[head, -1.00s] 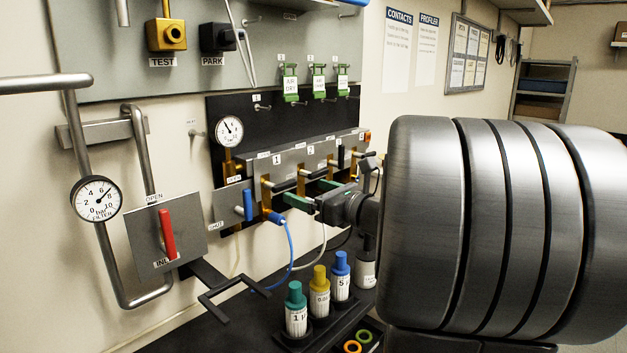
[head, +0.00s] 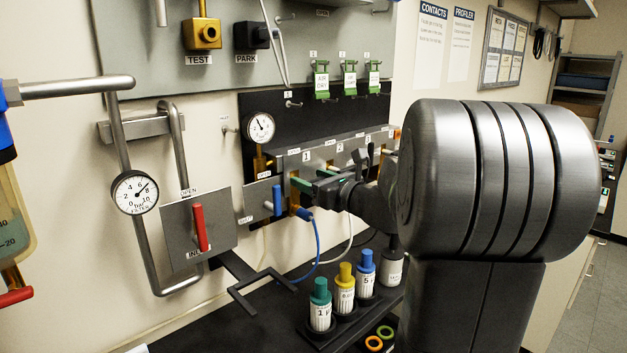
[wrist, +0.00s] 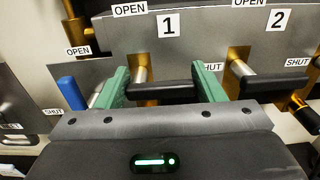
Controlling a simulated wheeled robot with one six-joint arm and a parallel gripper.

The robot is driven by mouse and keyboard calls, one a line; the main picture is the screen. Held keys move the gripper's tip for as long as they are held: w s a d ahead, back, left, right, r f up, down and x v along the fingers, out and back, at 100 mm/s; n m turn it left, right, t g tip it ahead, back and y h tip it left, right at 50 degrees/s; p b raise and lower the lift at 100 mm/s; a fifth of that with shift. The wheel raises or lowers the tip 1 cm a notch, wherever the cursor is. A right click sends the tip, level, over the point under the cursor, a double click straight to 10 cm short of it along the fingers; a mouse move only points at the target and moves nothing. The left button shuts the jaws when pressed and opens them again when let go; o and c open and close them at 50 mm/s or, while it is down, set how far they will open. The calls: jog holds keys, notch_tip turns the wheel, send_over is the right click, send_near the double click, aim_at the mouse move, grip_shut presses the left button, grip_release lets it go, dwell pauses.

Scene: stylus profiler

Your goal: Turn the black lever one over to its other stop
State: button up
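The black lever one (wrist: 160,89) lies horizontal under the "1" label in the wrist view, pointing right from its metal stem toward a SHUT label. An OPEN label is above it. My gripper (wrist: 161,88) has its two green fingers apart, one at each end of the lever's visible length. I cannot tell whether either finger touches it. In the head view my gripper (head: 312,180) is at the valve panel (head: 325,152), and it largely hides lever one there.
Black lever two (wrist: 275,86) is close to the right finger. A blue lever (wrist: 71,93) is left of the left finger. In the head view, a red lever (head: 200,228) is further left, and capped bottles (head: 345,285) stand on the bench below.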

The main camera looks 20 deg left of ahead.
aim_at(292, 172)
jog(key=c, duration=0.4)
jog(key=shift+b, duration=0.3)
jog(key=n+b, duration=0.1)
jog(key=b, duration=0.1)
jog(key=n+b, duration=0.2)
jog(key=shift+s+a+r+n, duration=0.1)
jog(key=shift+s+r+n, duration=0.1)
jog(key=shift+n, duration=0.1)
jog(key=n+b, duration=0.4)
jog(key=shift+s+a+r+n+b, duration=0.1)
jog(key=shift+s+r+n+b, duration=0.15)
jog(key=shift+s+n+b, duration=0.1)
jog(key=n+b, duration=0.1)
jog(key=b, duration=0.1)
jog(key=n+b, duration=0.1)
jog(key=n, duration=0.1)
jog(key=s+n+b, duration=0.1)
jog(key=n+b, duration=0.1)
jog(key=shift+a+r+b, duration=0.15)
jog(key=shift+a+b, duration=0.1)
jog(key=shift+b, duration=0.05)
jog(key=n+b, duration=0.4)
jog(key=shift+s+a+r+n, duration=0.15)
jog(key=shift+s+n, duration=0.1)
jog(key=shift+s, duration=0.15)
